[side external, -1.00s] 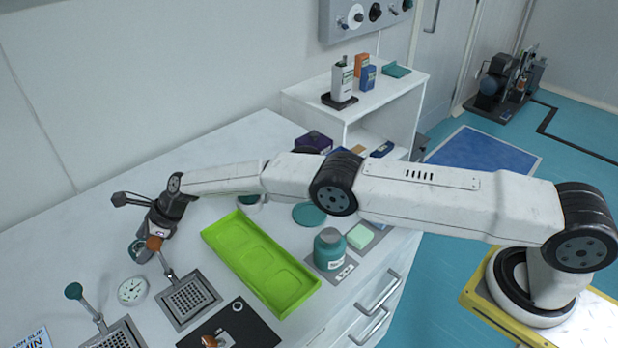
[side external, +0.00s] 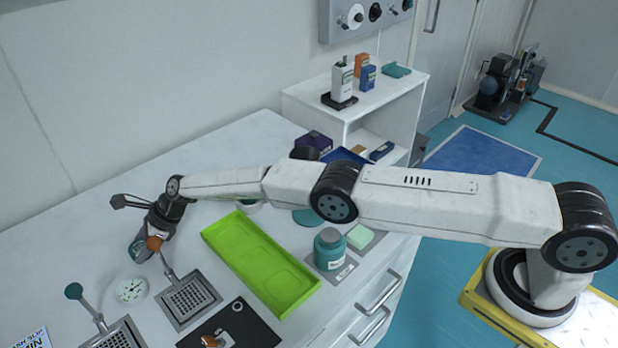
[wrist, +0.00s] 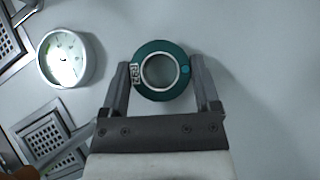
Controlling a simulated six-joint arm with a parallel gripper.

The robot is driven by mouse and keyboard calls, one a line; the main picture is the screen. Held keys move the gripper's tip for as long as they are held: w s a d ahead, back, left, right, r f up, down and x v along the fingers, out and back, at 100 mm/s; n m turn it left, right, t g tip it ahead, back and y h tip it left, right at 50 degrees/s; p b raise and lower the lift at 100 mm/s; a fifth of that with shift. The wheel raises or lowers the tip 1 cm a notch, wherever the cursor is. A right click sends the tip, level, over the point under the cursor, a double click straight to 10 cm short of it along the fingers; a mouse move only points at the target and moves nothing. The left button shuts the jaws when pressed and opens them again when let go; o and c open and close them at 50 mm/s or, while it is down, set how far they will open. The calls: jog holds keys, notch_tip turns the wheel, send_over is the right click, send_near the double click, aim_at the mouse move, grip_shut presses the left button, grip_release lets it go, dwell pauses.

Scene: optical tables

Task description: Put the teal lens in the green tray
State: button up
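The teal lens (wrist: 139,55) is a ring with a clear centre and a small white label. In the wrist view it sits between the two fingertips of my gripper (wrist: 161,75), one finger on each side, with almost no gap. I cannot tell whether the fingers press on it. In the side view the lens (side external: 137,247) is at the far left of the table, partly hidden behind my gripper (side external: 143,240). The long bright green tray (side external: 262,264) lies to the right of my gripper and looks empty.
A round white dial (side external: 130,289) and a perforated metal plate with an orange-topped post (side external: 188,299) stand close to my gripper. A black mat (side external: 243,325) lies in front. A teal jar (side external: 329,249) stands right of the tray. The table behind the lens is clear.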

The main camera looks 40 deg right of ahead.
aim_at(143, 245)
jog(key=c, duration=0.5)
jog(key=shift+o, duration=0.2)
jog(key=shift+r, duration=0.2)
notch_tip(143, 245, up, 10)
jog(key=shift+f, duration=0.15)
dwell(0.7)
